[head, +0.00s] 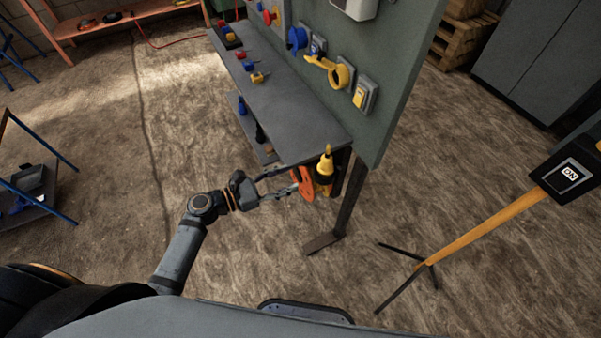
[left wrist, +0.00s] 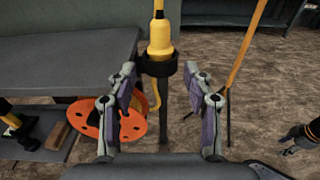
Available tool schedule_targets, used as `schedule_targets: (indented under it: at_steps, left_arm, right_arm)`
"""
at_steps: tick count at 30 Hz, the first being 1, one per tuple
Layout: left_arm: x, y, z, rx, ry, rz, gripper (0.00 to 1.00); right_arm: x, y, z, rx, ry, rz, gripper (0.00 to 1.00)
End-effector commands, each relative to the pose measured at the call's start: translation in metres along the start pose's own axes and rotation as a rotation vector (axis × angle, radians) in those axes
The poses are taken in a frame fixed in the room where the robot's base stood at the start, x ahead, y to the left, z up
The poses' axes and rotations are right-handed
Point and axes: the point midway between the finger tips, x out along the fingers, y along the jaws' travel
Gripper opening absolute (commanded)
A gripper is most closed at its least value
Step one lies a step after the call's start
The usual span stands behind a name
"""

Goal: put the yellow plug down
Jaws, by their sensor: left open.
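The yellow plug (head: 325,165) stands upright in a black ring holder at the near end of the workbench. In the left wrist view the plug (left wrist: 159,38) rises out of the black ring (left wrist: 157,67), and a yellow cable hangs below it. My left gripper (head: 291,184) is open, close to the plug on its left. In the left wrist view the open fingers (left wrist: 163,92) are spread wide, with the plug and ring beyond the gap between them. A dark gripper-like part (left wrist: 297,138) at the right edge is probably my right gripper; its jaws are too small to read.
An orange disc (head: 304,184) hangs beside the holder, close to my left fingers. The grey bench (head: 285,105) carries several small coloured plugs. A green panel (head: 385,95) with sockets stands along it. A stand with an ON box (head: 569,173) is at the right.

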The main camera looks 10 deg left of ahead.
Motion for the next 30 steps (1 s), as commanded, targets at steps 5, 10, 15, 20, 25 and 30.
schedule_targets:
  at_steps: [5, 10, 15, 20, 25, 30]
  left_arm:
    - [-0.01, 0.0, 0.0, 0.0, 0.0, -0.002, 0.51]
    - [-0.01, 0.0, 0.001, 0.0, -0.001, -0.001, 0.51]
    - [-0.009, 0.0, 0.001, 0.0, -0.001, -0.001, 0.51]
    - [-0.011, 0.004, -0.024, 0.043, 0.059, 0.023, 0.51]
    - [-0.045, 0.01, -0.173, 0.361, 0.452, 0.057, 0.51]
    - [-0.141, -0.033, -0.347, 0.881, 0.958, -0.254, 0.51]
  right_arm:
    - [0.001, 0.0, 0.0, 0.0, 0.0, 0.0, 0.51]
    - [0.001, 0.0, 0.0, 0.0, 0.0, 0.0, 0.51]
    - [0.001, 0.001, 0.0, 0.0, 0.0, 0.001, 0.51]
    - [0.001, 0.001, 0.0, 0.0, 0.0, 0.001, 0.51]
    - [0.001, 0.001, 0.0, 0.0, 0.0, 0.001, 0.51]
    - [0.001, 0.001, 0.0, 0.0, 0.0, 0.001, 0.51]
